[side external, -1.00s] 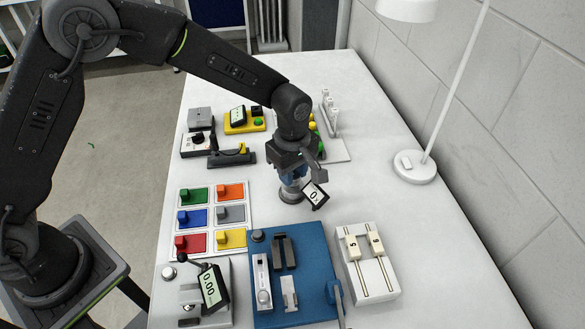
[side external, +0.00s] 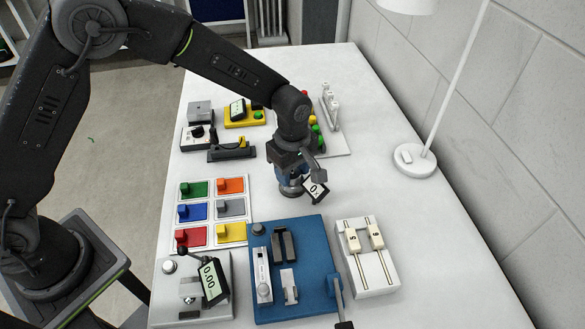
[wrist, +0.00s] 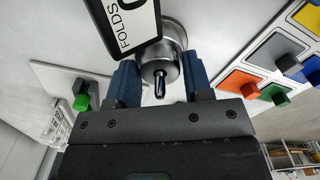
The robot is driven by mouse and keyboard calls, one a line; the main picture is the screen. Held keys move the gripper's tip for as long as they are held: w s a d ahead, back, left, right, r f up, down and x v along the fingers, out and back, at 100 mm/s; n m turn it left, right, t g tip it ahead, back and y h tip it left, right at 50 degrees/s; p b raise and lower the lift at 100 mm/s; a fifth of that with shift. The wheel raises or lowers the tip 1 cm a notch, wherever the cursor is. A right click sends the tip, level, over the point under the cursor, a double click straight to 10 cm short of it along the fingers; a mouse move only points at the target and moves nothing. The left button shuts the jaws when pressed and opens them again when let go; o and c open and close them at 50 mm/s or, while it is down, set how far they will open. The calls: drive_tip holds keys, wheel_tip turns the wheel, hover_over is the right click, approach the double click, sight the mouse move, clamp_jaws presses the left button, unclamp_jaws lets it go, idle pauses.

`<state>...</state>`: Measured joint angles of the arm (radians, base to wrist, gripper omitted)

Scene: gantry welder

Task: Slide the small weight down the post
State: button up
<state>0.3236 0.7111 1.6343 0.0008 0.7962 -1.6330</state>
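The post (wrist: 160,85) is a thin dark rod with a bright tip, seen nearly end-on in the wrist view. The small weight (wrist: 159,69) is a shiny metal cylinder around it, above a wider round metal base (wrist: 176,37). In the side view the base (side external: 291,190) stands on the table below my gripper (side external: 286,178). My gripper (wrist: 162,78) has its two blue fingers on either side of the weight. I cannot tell whether they touch it. A display (side external: 315,189) leans beside the post; in the wrist view it hides part of the base.
A panel of colored blocks (side external: 212,227) is left of the base. A blue board (side external: 318,253) and a white two-slider box (side external: 368,270) are nearer the camera. Several devices, including a yellow one (side external: 244,117), stand farther back. A lamp (side external: 415,160) stands right; the table between is clear.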

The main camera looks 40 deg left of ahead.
drive_tip(key=shift+o, duration=1)
drive_tip(key=s+a+r+m+t, duration=0.1)
drive_tip(key=s+a+r, duration=0.1)
drive_tip(key=r, duration=0.8)
drive_tip(key=s+a+r+m, duration=0.1)
drive_tip(key=a+r+m, duration=0.1)
drive_tip(key=r, duration=0.7)
drive_tip(key=s+a+r+m+t, duration=0.1)
drive_tip(key=s+a+m, duration=0.4)
drive_tip(key=s, duration=0.5)
drive_tip(key=s+a+r+m+t, duration=0.2)
drive_tip(key=s+a+m, duration=0.4)
drive_tip(key=s, duration=0.4)
drive_tip(key=shift+s+r+m+t, duration=0.25)
drive_tip(key=shift+m+t, duration=0.25)
drive_tip(key=shift+t, duration=0.3)
